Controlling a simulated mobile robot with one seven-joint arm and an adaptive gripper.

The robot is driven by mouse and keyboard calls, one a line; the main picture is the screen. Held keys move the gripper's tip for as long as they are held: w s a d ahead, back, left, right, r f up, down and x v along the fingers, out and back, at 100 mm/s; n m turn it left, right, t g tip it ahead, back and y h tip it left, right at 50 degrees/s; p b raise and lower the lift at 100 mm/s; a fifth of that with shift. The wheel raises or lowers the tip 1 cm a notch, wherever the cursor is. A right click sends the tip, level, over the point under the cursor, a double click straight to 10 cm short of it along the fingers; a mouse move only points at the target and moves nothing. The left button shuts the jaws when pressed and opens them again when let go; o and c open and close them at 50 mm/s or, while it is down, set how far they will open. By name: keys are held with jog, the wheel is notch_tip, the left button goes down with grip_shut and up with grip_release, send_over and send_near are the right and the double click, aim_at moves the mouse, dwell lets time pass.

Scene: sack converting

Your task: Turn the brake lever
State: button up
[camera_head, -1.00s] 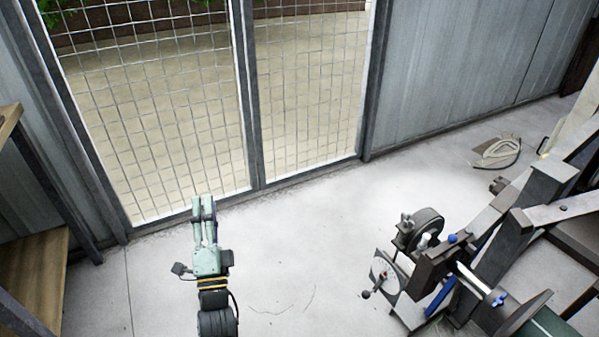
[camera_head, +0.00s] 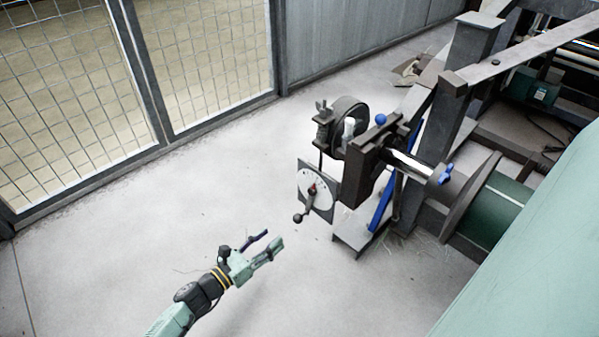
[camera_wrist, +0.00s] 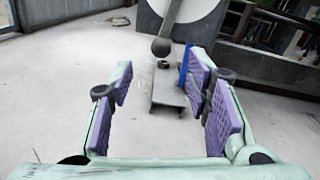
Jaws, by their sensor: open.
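The brake lever (camera_head: 304,206) is a short dark arm ending in a round black knob, set on a white dial plate (camera_head: 317,187) at the machine's near left side. In the wrist view the lever (camera_wrist: 169,22) hangs down with its knob (camera_wrist: 161,47) beyond and above my fingertips, in front of the pale plate. My gripper (camera_head: 268,243) is open and empty, below and left of the lever, apart from it. In the wrist view its purple-padded fingers (camera_wrist: 165,95) stand wide apart with the knob roughly between them, farther off.
The machine's dark post (camera_head: 462,75) and blue-knobbed shaft (camera_head: 415,165) stand right of the dial, with a large green roll (camera_head: 540,240) in front. A mesh gate (camera_head: 205,60) is at the back left. The floor (camera_head: 160,235) around my gripper is clear.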

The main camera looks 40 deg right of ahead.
aim_at(294, 222)
jog(key=shift+g, duration=0.3)
jog(key=d, duration=0.7)
jog(key=d+f+b, duration=0.1)
jog(key=d, duration=0.3)
jog(key=shift+w+d, duration=0.1)
jog(key=shift+w, duration=0.25)
jog(key=shift+r, duration=0.1)
grip_shut()
